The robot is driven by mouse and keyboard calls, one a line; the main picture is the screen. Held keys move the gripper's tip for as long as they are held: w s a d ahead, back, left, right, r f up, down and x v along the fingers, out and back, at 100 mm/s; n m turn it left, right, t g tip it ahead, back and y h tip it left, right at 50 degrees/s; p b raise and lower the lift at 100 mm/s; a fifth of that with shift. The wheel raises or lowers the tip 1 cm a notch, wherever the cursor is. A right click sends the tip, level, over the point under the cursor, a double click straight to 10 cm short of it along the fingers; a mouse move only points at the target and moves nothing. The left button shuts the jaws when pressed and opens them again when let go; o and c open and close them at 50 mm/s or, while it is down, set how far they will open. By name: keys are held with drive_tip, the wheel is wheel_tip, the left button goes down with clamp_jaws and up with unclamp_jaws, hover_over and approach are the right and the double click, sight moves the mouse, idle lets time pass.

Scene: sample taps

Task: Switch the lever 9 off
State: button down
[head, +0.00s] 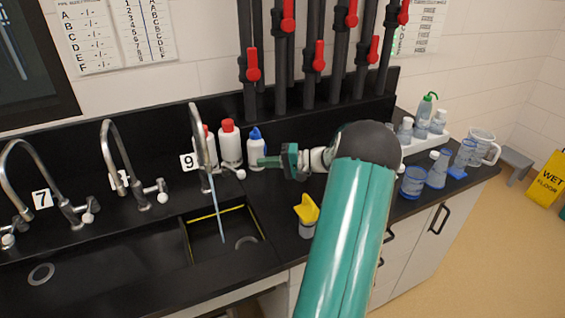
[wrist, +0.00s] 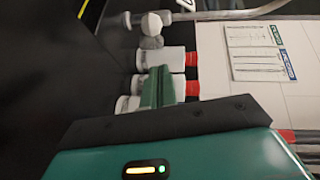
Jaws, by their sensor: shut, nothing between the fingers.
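In the wrist view the lever knob (wrist: 151,24) shows just beyond the fingertips. My gripper (head: 264,162) is shut and empty, a little right of and above the knob. In the wrist view my gripper (wrist: 160,72) points towards the knob, with a small gap apparent between them.
Bottles with red caps (head: 230,145) and a blue-capped bottle (head: 256,150) stand behind the lever, close to my gripper. A yellow-topped container (head: 307,212) stands right of the small sink (head: 195,256). Tap 7 (head: 18,150) and another tap (head: 107,140) are at left.

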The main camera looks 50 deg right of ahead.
sight(233, 169)
drive_tip(key=a, duration=0.2)
drive_tip(key=shift+w+a+f, duration=0.25)
drive_tip(key=shift+w+a, duration=0.05)
drive_tip(key=shift+a, duration=0.05)
drive_tip(key=shift+w+a+f, duration=0.15)
drive_tip(key=shift+a+f, duration=0.05)
drive_tip(key=shift+a, duration=0.25)
drive_tip(key=shift+a, duration=0.15)
drive_tip(key=shift+a+r+m+t+h, duration=0.1)
drive_tip(key=shift+a+m+t+h, duration=0.2)
drive_tip(key=shift+a+m+h, duration=0.25)
drive_tip(key=shift+s+a+h, duration=0.15)
drive_tip(key=shift+a+h, duration=0.05)
drive_tip(key=shift+a, duration=0.5)
drive_tip(key=shift+s+a+h, duration=0.1)
drive_tip(key=shift+a+h, duration=0.05)
drive_tip(key=shift+a, duration=0.55)
